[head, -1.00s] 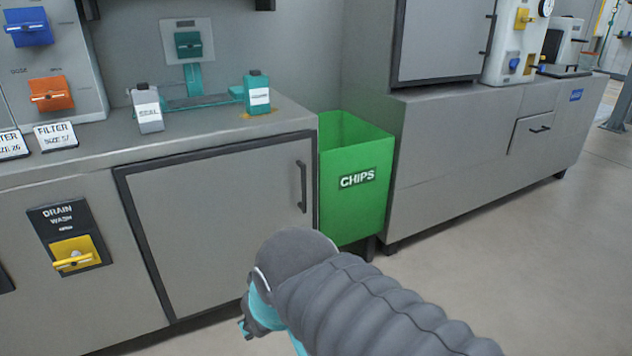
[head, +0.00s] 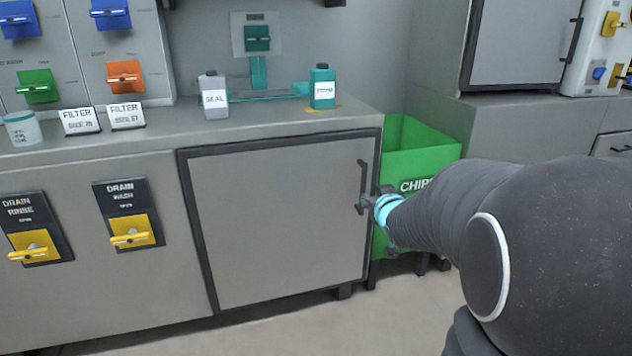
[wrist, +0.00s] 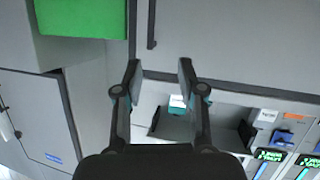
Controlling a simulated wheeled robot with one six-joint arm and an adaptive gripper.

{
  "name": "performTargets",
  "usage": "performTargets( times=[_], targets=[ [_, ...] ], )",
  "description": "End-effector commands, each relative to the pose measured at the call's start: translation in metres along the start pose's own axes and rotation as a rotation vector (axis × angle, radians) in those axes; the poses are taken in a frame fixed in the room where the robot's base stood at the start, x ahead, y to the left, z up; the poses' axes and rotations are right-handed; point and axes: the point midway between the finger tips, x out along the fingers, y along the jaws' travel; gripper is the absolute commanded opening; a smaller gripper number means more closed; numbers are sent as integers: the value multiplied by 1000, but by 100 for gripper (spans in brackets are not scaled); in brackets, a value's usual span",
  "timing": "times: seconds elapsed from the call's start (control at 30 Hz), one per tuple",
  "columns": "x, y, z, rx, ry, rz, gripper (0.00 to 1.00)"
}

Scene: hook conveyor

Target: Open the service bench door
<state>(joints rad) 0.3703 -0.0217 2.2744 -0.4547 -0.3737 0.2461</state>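The service bench door (head: 280,220) is a grey panel with a dark frame, shut flush in the bench front. Its dark vertical bar handle (head: 362,187) is on the right side of the door. My gripper (head: 372,200) is beside the handle's lower part in the head view, and its fingertips are partly hard to make out there. In the wrist view my gripper (wrist: 159,67) is open and empty. The handle (wrist: 152,24) shows beyond the fingertips there, lined up with the gap between them; it is not seen between the fingers.
A green CHIPS bin (head: 410,155) stands right of the door, just behind my wrist. Bottles labelled SEAL (head: 215,97) and teal (head: 322,88) stand on the bench top. Yellow drain handles (head: 132,232) project left of the door. The floor before the door is clear.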

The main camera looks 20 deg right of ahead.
Motion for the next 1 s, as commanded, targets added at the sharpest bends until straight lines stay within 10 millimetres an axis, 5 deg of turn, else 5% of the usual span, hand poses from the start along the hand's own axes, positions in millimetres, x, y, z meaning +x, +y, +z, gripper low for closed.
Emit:
performTargets(
  times=[0.2,0.47,0.73,1.0],
  targets=[
    [65,28,30,30,185,-90,40],
    [91,42,53,74,325,-191,40],
    [107,40,50,82,352,-214,40],
    [150,31,34,82,352,-213,40]
  ],
)
